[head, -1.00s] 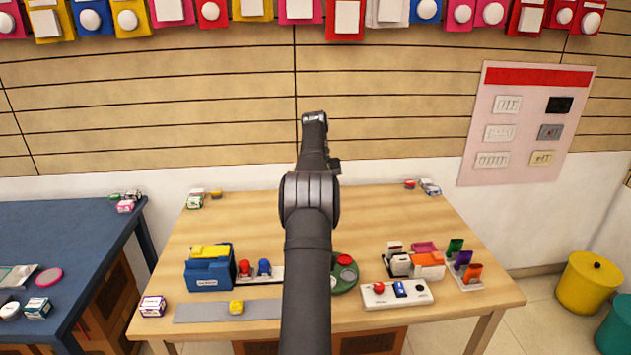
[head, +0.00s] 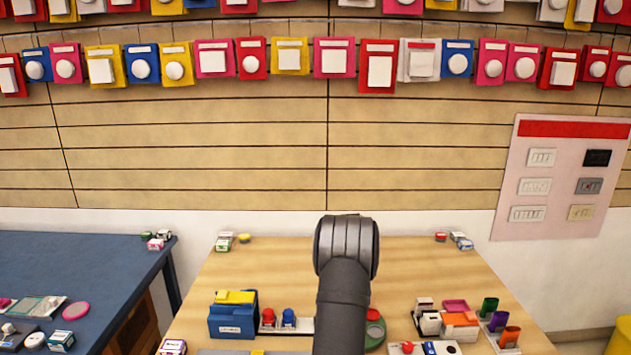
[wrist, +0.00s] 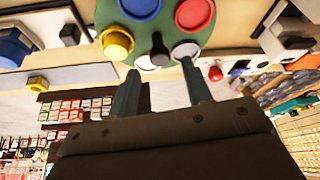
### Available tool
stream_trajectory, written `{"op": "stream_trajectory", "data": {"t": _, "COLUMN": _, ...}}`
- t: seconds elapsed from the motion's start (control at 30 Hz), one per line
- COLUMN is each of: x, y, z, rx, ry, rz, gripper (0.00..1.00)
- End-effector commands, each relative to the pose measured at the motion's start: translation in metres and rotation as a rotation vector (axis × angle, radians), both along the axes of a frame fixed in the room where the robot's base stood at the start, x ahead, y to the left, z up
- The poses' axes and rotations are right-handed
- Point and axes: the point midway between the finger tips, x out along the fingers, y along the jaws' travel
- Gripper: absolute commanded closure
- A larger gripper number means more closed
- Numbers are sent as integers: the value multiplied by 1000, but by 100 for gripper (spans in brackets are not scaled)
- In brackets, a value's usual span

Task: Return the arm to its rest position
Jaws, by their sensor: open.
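My arm (head: 345,290) rises from the bottom of the head view, its rounded joint over the middle of the wooden table; my gripper is hidden in that view. In the wrist view my gripper (wrist: 160,68) is open, its two dark fingers apart with nothing held between them. Beyond the fingertips is a green round plate (wrist: 160,43) with red, blue, yellow and white discs. I cannot tell how far the fingertips are from it. In the head view the plate (head: 379,345) is partly hidden by my arm.
The wooden table (head: 275,270) holds a blue box (head: 232,320) at left, and an orange-and-white block (head: 459,325) and coloured holders at right. A blue table (head: 80,265) stands at left. The table's back middle is mostly clear. Coloured switches line the wall.

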Motion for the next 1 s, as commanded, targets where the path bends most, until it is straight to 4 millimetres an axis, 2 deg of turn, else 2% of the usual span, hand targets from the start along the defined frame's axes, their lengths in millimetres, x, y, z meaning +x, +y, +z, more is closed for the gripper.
{"op": "stream_trajectory", "data": {"t": 0.2, "x": -8, "y": -2, "z": -20, "rx": -1, "ry": 1, "rz": -1, "gripper": 55}}
{"op": "stream_trajectory", "data": {"t": 0.63, "x": -10, "y": -3, "z": -24, "rx": 0, "ry": 0, "rz": -1, "gripper": 55}}
{"op": "stream_trajectory", "data": {"t": 0.83, "x": -4, "y": -1, "z": -11, "rx": -1, "ry": -2, "rz": -1, "gripper": 55}}
{"op": "stream_trajectory", "data": {"t": 1.0, "x": 8, "y": 2, "z": 17, "rx": -1, "ry": -4, "rz": 0, "gripper": 55}}
